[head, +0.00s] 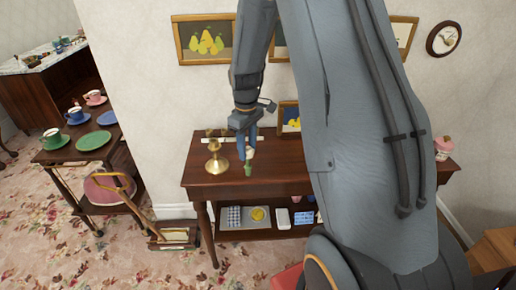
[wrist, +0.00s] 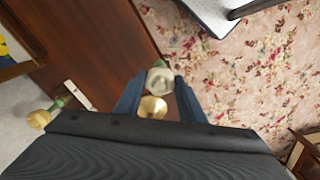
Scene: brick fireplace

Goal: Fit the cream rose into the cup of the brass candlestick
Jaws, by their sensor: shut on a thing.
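My gripper (head: 249,135) is shut on the cream rose (head: 250,154) above the front of the dark wooden table. Its pale part shows under the fingers, with a green part below. In the wrist view my gripper (wrist: 158,90) has a pale round part of the rose (wrist: 160,80) between its fingers, and a golden round shape beside it that I cannot place for sure. The brass candlestick (head: 217,165) stands upright on the table, left of the rose and apart from it.
A small framed picture (head: 289,118) stands at the table's back. The table top (head: 205,178) is bare at front left. A trolley with cups (head: 75,150) stands left.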

